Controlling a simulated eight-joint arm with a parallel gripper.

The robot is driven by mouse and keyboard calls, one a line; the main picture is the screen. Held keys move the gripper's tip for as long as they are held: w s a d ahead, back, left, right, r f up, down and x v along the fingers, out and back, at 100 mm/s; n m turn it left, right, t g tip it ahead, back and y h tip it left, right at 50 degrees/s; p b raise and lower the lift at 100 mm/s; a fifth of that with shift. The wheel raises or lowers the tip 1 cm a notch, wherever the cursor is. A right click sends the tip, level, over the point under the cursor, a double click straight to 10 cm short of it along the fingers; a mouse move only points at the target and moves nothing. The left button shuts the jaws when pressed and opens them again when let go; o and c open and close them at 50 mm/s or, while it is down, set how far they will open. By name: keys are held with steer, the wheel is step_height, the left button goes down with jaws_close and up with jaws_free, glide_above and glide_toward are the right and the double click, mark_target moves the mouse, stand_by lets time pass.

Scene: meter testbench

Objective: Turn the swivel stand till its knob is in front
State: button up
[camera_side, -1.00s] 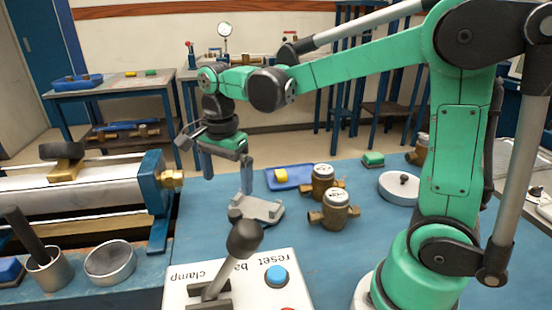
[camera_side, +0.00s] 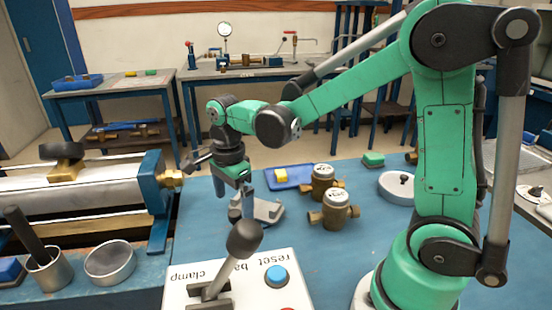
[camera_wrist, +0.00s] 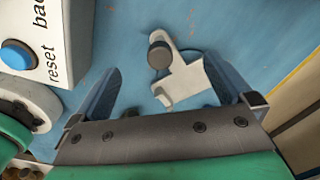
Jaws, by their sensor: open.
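The swivel stand looks to be the grey plate (camera_side: 270,211) on the blue bench, partly hidden behind my gripper in the side view. In the wrist view the stand (camera_wrist: 184,82) has an arm at the top, a small raised tab at the lower left, and a dark round knob (camera_wrist: 160,54) at its upper left. My gripper (camera_side: 236,198) is open, pointing down over the stand. In the wrist view its fingers (camera_wrist: 166,85) lie on either side of the plate, with nothing held; I cannot tell whether they touch it.
A control box (camera_side: 247,283) with a lever and blue button stands close in front. Two brass meters (camera_side: 338,212), a blue tray (camera_side: 290,181) and a white disc with a black knob (camera_side: 397,190) lie to the right. A large clamp bench (camera_side: 80,190) stands left.

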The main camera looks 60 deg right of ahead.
steer(key=shift+f, duration=0.1)
stand_by(0.3)
steer(key=shift+f, duration=1.05)
steer(key=shift+c, duration=1.4)
